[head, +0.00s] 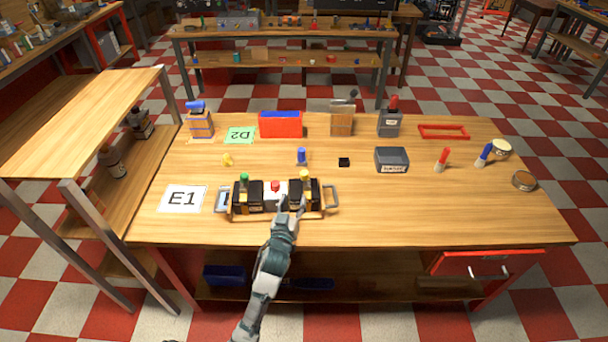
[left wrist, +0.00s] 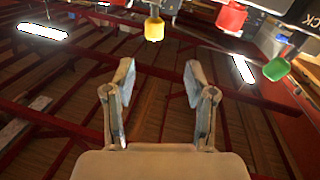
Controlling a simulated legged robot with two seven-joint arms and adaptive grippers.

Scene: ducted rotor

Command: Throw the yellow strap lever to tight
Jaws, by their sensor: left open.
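The yellow strap lever (head: 304,175) stands upright on the right black block of a wooden-based unit (head: 265,214) near the table's front edge. A red knob (head: 275,186) is in the unit's middle and a green-topped lever (head: 244,178) on its left block. My left gripper (head: 291,204) is at the unit's front, just below and left of the yellow lever. In the left wrist view the gripper (left wrist: 160,72) is open and empty, with the yellow knob (left wrist: 154,28) beyond the fingertips, apart from them. The strap itself cannot be made out. My right gripper is not in view.
Metal handles stick out at both unit ends. A white E1 card (head: 183,199) lies left. Behind stand a blue-topped peg (head: 301,156), a small black block (head: 344,162) and a dark grey box (head: 391,160). The table's front right is clear.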

